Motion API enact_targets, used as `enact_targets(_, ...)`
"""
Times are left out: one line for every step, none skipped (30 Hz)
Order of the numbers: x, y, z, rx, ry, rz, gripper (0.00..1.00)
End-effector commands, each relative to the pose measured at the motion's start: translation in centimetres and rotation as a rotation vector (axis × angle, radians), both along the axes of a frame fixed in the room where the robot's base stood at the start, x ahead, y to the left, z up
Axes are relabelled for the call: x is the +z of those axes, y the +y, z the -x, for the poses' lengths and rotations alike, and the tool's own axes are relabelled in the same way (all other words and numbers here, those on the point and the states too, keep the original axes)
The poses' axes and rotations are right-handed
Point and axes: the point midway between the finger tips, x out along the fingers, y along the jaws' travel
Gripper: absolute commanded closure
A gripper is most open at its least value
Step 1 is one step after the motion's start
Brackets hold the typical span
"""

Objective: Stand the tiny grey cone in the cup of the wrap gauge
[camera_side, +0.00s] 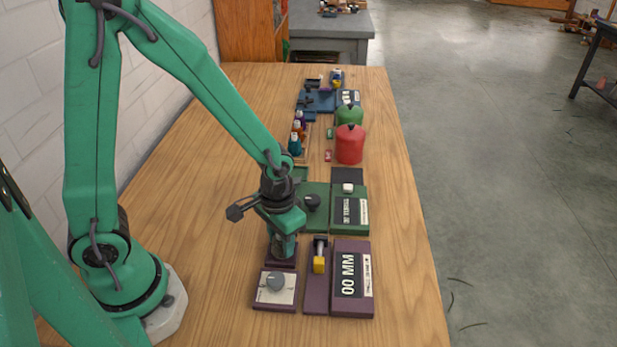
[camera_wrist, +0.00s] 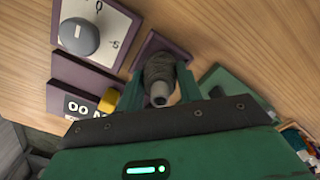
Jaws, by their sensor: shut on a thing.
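My gripper (camera_side: 284,248) points down and is shut on the tiny grey cone, with a finger on each side of it. In the wrist view the cone (camera_wrist: 159,70) shows dark grey wound wool and a paler bare tip towards the camera. The purple wrap gauge has a "00 MM" block (camera_side: 352,279), a yellow slider piece (camera_side: 319,264) and a grey dial (camera_side: 275,281) on a white plate. A square purple piece (camera_wrist: 149,43) of it lies directly beneath the cone. The cone's lower end and any cup there are hidden, so I cannot tell whether they touch.
A green gauge (camera_side: 349,211) with a dark knob stands just behind the purple one. Red (camera_side: 350,144) and green (camera_side: 349,115) rounded containers, small bottles (camera_side: 296,139) and a blue device (camera_side: 318,100) stand farther back. The wooden table is clear left of the gauges.

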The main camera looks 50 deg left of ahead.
Motion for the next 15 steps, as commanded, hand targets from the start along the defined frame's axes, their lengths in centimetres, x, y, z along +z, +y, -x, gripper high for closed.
enact_targets(-0.04, 0.0, 0.0, 0.0, 0.0, 0.0, 0.87)
enact_targets(-0.06, 0.0, 0.0, 0.0, 0.0, 0.0, 0.87)
enact_targets(-0.09, 0.0, 0.01, 0.0, 0.0, 0.0, 0.87)
enact_targets(-0.11, 0.0, 0.01, 0.0, 0.001, 0.0, 0.87)
enact_targets(-0.13, 0.0, 0.01, 0.0, 0.001, 0.0, 0.87)
enact_targets(-0.16, 0.0, 0.01, 0.0, 0.001, 0.0, 0.87)
enact_targets(-0.18, 0.0, 0.02, 0.0, 0.001, 0.0, 0.87)
enact_targets(-0.2, 0.0, 0.02, 0.0, 0.001, 0.0, 0.87)
enact_targets(-0.23, 0.0, 0.02, 0.0, 0.001, 0.0, 0.87)
enact_targets(-0.26, 0.0, 0.02, 0.0, 0.001, 0.0, 0.87)
enact_targets(-0.28, 0.0, 0.02, 0.0, 0.001, 0.0, 0.87)
enact_targets(-0.3, 0.0, 0.02, 0.0, 0.001, 0.0, 0.87)
enact_targets(-0.32, 0.01, 0.02, 0.0, 0.001, 0.0, 0.87)
enact_targets(-0.35, 0.01, 0.02, 0.0, 0.001, 0.0, 0.87)
enact_targets(-0.37, 0.01, 0.02, 0.0, 0.001, 0.0, 0.87)
